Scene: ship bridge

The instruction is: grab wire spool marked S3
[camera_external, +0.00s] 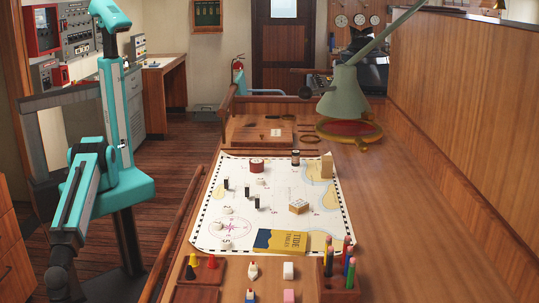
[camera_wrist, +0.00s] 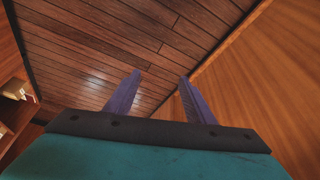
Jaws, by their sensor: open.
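In the wrist view my gripper (camera_wrist: 160,88) shows two purple fingers spread apart with nothing between them. It faces the wooden floor and a wooden panel. In the external view my teal arm stands at the left, off the table, with its lower end near the bottom left. A red round item (camera_external: 257,166) stands near the back of the white chart, and a small dark cylinder (camera_external: 295,157) stands to its right. Either could be a spool. No S3 mark is readable, so I cannot tell which item bears it.
The chart (camera_external: 275,190) lies on the wooden table with small black and white pieces, a box (camera_external: 299,206) and a tide tables book (camera_external: 280,241). A pen holder (camera_external: 338,285) stands at the front right. A green lamp (camera_external: 345,92) overhangs the back. The table's right side is clear.

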